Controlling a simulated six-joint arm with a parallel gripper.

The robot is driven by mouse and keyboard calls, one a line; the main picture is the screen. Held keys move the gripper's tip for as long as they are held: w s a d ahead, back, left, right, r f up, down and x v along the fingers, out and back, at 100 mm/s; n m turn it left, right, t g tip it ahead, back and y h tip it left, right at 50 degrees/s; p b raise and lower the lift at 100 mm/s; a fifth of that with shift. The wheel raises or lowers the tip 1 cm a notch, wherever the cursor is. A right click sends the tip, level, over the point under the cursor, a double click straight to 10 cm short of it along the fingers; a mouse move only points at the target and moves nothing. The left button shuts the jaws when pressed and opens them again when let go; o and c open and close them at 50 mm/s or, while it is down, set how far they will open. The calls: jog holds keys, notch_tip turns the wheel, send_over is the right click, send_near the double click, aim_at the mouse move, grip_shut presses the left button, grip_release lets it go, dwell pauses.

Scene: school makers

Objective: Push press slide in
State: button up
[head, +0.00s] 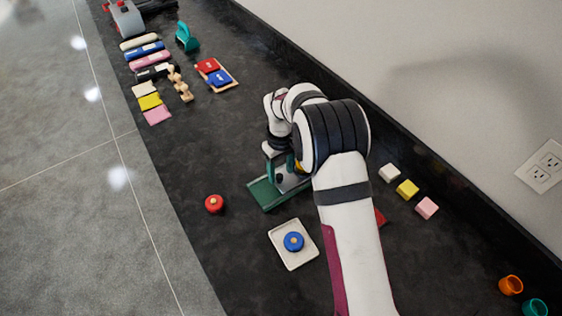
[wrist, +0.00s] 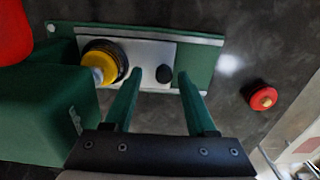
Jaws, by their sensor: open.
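The press has a green base (head: 265,195) on the dark bench, partly hidden by my arm in the head view. In the wrist view its green body (wrist: 45,115) fills the left side. A pale metal slide (wrist: 148,52) lies along the green base and carries a black knob (wrist: 164,74). A yellow round piece in a black ring (wrist: 103,63) sits at the slide's left part, beside the press body. My gripper (wrist: 160,72) is open, with its green fingers on either side of the black knob in the picture. I cannot tell whether either finger touches it.
A red round piece (head: 214,203) lies left of the press. A pale tray (head: 280,257) holding a blue round piece (head: 293,242) is in front. White, yellow and pink blocks (head: 407,189) lie to the right, near the wall. Bench left of the press is mostly clear.

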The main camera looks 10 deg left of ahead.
notch_tip(320, 180, up, 16)
jog(key=shift+f, duration=0.25)
jog(key=s+d+r+m, duration=0.4)
jog(key=s+d+r, duration=0.2)
jog(key=s+d, duration=0.2)
jog(key=s+d+f+m, duration=0.1)
jog(key=s+d+m, duration=0.1)
jog(key=s, duration=0.6)
jog(key=s+d+f+m+y, duration=0.1)
jog(key=s+d+m, duration=0.2)
jog(key=s+m, duration=0.2)
jog(key=s+d+f+m, duration=0.1)
jog(key=s+d+m, duration=0.2)
jog(key=s, duration=0.7)
jog(key=shift+s+d+f+m+y, duration=0.2)
jog(key=shift+s+m+y, duration=0.1)
jog(key=shift+s+y, duration=0.1)
